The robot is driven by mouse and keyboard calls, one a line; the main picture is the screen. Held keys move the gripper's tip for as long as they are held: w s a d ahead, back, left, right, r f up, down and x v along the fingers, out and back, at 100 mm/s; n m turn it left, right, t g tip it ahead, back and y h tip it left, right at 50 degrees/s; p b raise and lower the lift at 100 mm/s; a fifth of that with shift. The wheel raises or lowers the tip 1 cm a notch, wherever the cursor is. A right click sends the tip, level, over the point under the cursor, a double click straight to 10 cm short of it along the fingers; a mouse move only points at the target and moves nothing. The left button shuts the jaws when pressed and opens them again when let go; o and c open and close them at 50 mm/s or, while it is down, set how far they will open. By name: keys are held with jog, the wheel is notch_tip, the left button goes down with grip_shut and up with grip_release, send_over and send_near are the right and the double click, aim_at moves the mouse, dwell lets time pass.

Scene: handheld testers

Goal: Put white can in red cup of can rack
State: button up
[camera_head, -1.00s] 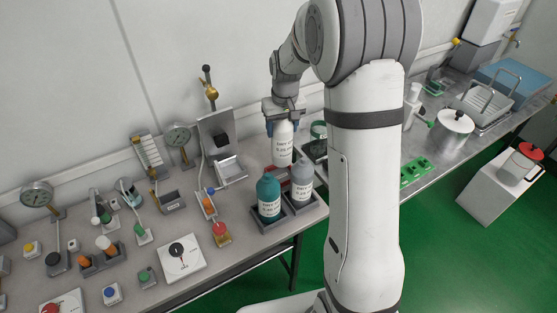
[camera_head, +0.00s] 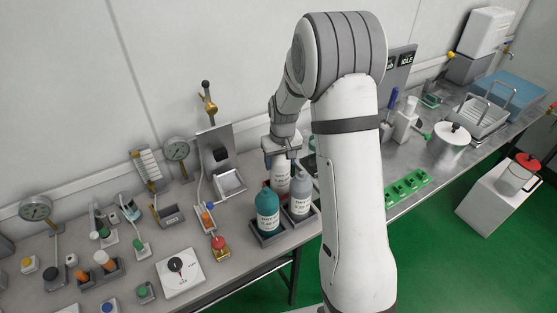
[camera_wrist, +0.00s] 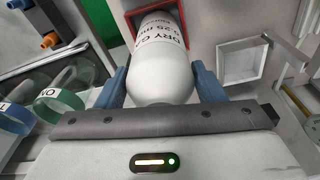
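The white can (camera_head: 282,181) with dark lettering is upright in my gripper (camera_head: 281,162), behind the teal and grey cans. In the wrist view the blue fingers of my gripper (camera_wrist: 160,82) press on both sides of the white can (camera_wrist: 160,60). The red cup (camera_wrist: 187,28) of the can rack shows around the can's far end, which appears to be inside its rim. The can's base is hidden, so I cannot tell whether it rests on the cup's floor. In the head view the cup is mostly hidden by the cans.
A teal can (camera_head: 267,212) and a grey can (camera_head: 300,193) stand in dark cups just in front. A gauge (camera_head: 177,150) and a metal panel with a tray (camera_head: 229,183) stand to the left.

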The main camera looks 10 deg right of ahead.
jog(key=o, duration=0.4)
jog(key=shift+c, duration=0.2)
jog(key=r, duration=0.4)
jog(key=s+r, duration=0.1)
jog(key=r, duration=0.7)
jog(key=shift+s+r+b, duration=0.1)
jog(key=shift+s+b, duration=0.2)
jog(key=shift+s, duration=0.05)
jog(key=s+r, duration=0.2)
jog(key=s, duration=1.1)
jog(key=s+r+m+t, duration=0.1)
jog(key=s+r, duration=0.2)
jog(key=s, duration=1.1)
jog(key=shift+a+r, duration=0.2)
jog(key=shift+r, duration=0.15)
